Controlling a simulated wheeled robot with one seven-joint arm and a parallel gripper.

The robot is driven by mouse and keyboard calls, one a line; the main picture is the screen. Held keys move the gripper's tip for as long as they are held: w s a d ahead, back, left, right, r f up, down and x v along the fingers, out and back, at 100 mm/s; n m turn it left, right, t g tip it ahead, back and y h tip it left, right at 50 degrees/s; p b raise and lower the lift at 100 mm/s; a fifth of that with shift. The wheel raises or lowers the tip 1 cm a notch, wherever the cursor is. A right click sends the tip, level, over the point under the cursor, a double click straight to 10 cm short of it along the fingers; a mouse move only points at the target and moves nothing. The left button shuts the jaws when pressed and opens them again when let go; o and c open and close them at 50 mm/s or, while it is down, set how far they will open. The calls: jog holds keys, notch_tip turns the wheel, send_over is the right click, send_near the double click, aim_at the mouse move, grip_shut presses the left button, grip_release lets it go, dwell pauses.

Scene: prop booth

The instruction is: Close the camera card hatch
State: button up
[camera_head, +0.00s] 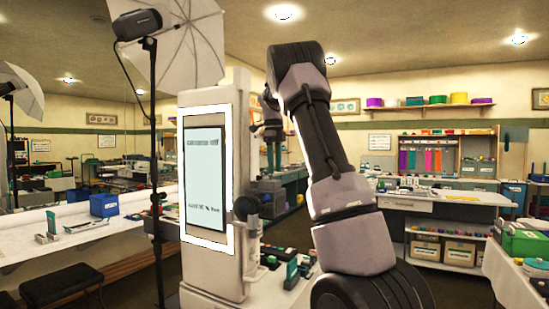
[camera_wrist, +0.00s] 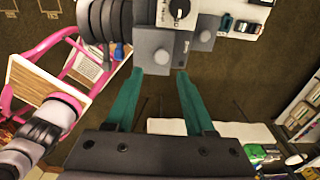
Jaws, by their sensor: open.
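In the wrist view my gripper (camera_wrist: 160,74) has two teal fingers standing apart, with nothing between them. Just past the fingertips, at the top of the picture, is a grey camera (camera_wrist: 150,40) with a black ribbed lens on its left and a dial on top. A grey panel with a round knob (camera_wrist: 205,38) stands at its right side; it may be the card hatch, but I cannot tell how far it stands open. The fingertips are close to the camera's lower edge; contact is unclear. In the head view my gripper is hidden behind my arm and the kiosk.
A white kiosk with a screen (camera_head: 206,175) stands left of my arm in the head view. A pink-framed cart (camera_wrist: 88,75) is at left in the wrist view. A table with green boxes (camera_head: 524,243) is at right.

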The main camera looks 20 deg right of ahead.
aim_at(274, 180)
notch_tip(274, 180, up, 10)
jog(key=shift+w, duration=0.2)
jog(key=shift+a+r, duration=0.1)
dwell(0.4)
jog(key=s+a+n+t+y, duration=0.15)
jog(key=s+a+n, duration=0.25)
jog(key=s+n, duration=0.45)
jog(key=s+a+n+t+y, duration=0.1)
jog(key=s+a+n+t, duration=0.15)
jog(key=s+n, duration=0.6)
jog(key=s+a+f+n+t, duration=0.1)
jog(key=s+a+f+n, duration=0.2)
jog(key=s, duration=0.5)
jog(key=s+a+f+n+t, duration=0.2)
jog(key=s+a+f+n, duration=0.2)
jog(key=s+f, duration=0.4)
jog(key=shift+s+a+t, duration=0.3)
jog(key=shift+s+a, duration=0.2)
jog(key=shift+a, duration=0.25)
